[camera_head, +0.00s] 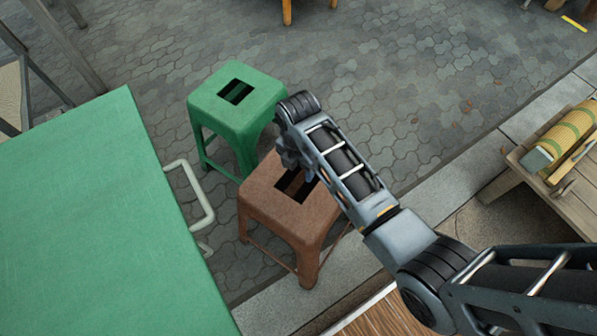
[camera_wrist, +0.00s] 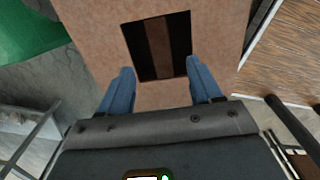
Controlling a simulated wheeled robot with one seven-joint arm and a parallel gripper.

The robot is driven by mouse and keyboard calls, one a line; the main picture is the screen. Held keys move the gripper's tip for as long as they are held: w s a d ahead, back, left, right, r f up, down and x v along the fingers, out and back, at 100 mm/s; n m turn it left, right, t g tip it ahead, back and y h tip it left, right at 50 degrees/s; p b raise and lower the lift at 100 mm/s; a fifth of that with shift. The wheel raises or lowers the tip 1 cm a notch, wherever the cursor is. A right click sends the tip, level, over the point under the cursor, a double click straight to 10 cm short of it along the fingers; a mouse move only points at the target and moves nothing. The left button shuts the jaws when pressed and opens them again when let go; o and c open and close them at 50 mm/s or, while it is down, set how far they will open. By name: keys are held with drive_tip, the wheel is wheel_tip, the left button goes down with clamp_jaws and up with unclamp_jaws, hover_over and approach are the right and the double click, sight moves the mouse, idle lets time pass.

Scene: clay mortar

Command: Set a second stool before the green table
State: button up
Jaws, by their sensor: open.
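A brown stool (camera_head: 301,218) with a square slot in its seat stands upright on the paving. A green stool (camera_head: 238,110) of the same form stands just behind it and to the left. The green table (camera_head: 95,210) fills the left side of the head view. My gripper (camera_wrist: 158,78) is open over the brown stool's seat, which fills much of the wrist view (camera_wrist: 215,40). Its two blue fingers are apart near the lower corners of the slot and hold nothing. I cannot tell whether they touch the seat. My arm hides part of the brown stool's right side.
A white tubular handle or frame (camera_head: 192,195) sticks out at the table's right edge, near both stools. A stone kerb (camera_head: 285,305) runs diagonally along the lower right. A wooden bench (camera_head: 525,175) with a yellow-green roll stands at right. Paving behind the stools is clear.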

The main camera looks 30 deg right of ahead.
drive_tip(key=shift+r, duration=1.55)
drive_tip(key=s+f+m, duration=0.1)
drive_tip(key=s+f+m+t, duration=0.1)
drive_tip(key=s, duration=0.1)
drive_tip(key=s+f, duration=0.1)
drive_tip(key=s, duration=0.1)
drive_tip(key=shift+s+d+f+m+t, duration=0.15)
drive_tip(key=shift+d+f+m+t, duration=0.05)
drive_tip(key=shift+f+m+t, duration=0.2)
drive_tip(key=s+m, duration=0.1)
drive_tip(key=s+m+t, duration=0.1)
drive_tip(key=s, duration=0.1)
drive_tip(key=s+m+t, duration=0.1)
drive_tip(key=s, duration=0.1)
drive_tip(key=shift+s+d+f, duration=0.1)
drive_tip(key=shift+f, duration=0.3)
drive_tip(key=s+r+m+t, duration=0.7)
drive_tip(key=s+r+m, duration=0.4)
drive_tip(key=s+r, duration=0.45)
drive_tip(key=s+r+m+t, duration=0.4)
drive_tip(key=s+r, duration=0.3)
drive_tip(key=r, duration=0.7)
drive_tip(key=shift+s+a+r+m, duration=0.2)
drive_tip(key=shift+a+m, duration=0.1)
drive_tip(key=shift+m, duration=0.5)
drive_tip(key=shift+p, duration=0.3)
